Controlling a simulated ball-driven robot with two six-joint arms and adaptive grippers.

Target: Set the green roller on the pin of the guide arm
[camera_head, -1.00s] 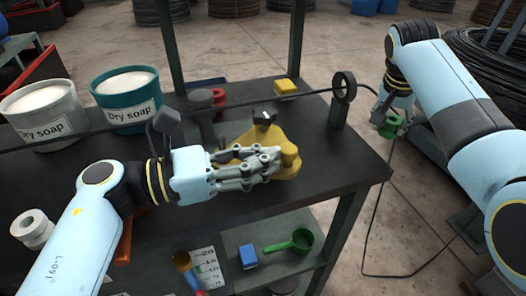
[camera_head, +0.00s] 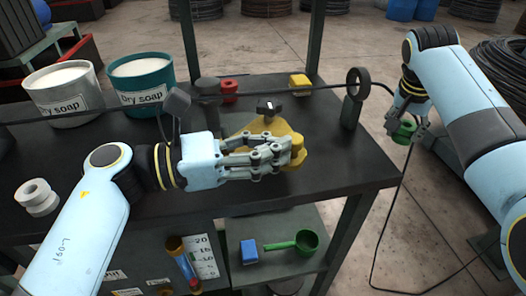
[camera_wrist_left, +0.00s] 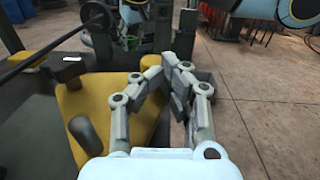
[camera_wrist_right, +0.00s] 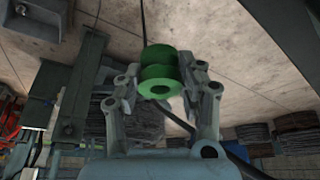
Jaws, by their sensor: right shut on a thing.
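The green roller (camera_head: 403,131) is a spool with a centre hole, held out past the bench's right edge. My right gripper (camera_head: 408,122) is shut on it; the right wrist view shows the roller (camera_wrist_right: 160,75) between the two fingers. The yellow guide arm (camera_head: 246,126) lies on the bench, with a black knob on it. My left gripper (camera_head: 285,152) is over its near right end, and its fingers hide part of it. In the left wrist view the fingertips (camera_wrist_left: 168,65) come together beside the yellow arm (camera_wrist_left: 85,110). I cannot make out the pin.
A black cable runs across the bench through a ring on a post (camera_head: 357,85). A yellow block (camera_head: 299,84) and a red part (camera_head: 229,90) lie at the back. Two soap tubs (camera_head: 142,88) stand left.

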